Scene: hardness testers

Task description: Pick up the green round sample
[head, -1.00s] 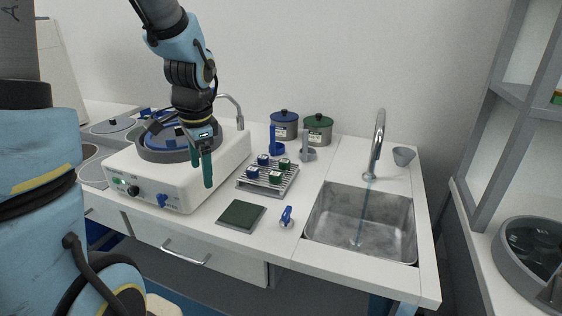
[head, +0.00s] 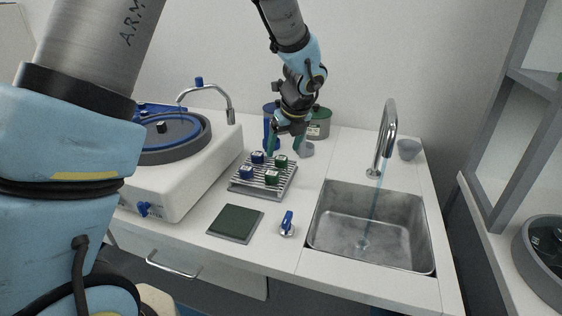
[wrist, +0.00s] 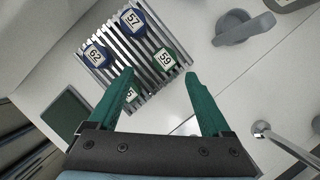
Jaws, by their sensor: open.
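A ridged metal rack (head: 240,188) on the counter holds two green samples and two blue samples. One green sample (head: 281,161) is at the back right; in the wrist view it is labelled 59 (wrist: 165,59). The other green sample (head: 272,177) is at the front right; in the wrist view it is mostly hidden behind the left finger. My gripper (head: 286,150) is open and empty above the rack's back edge. In the wrist view its green fingertips (wrist: 158,76) frame the area just below the 59 sample.
Blue samples 62 (wrist: 96,55) and 57 (wrist: 133,20) sit close beside the green ones. Lidded pots (head: 319,122) and a grey holder (head: 305,149) stand behind the rack. A polishing machine (head: 185,170) is left, a sink (head: 370,225) right, a dark green pad (head: 236,222) in front.

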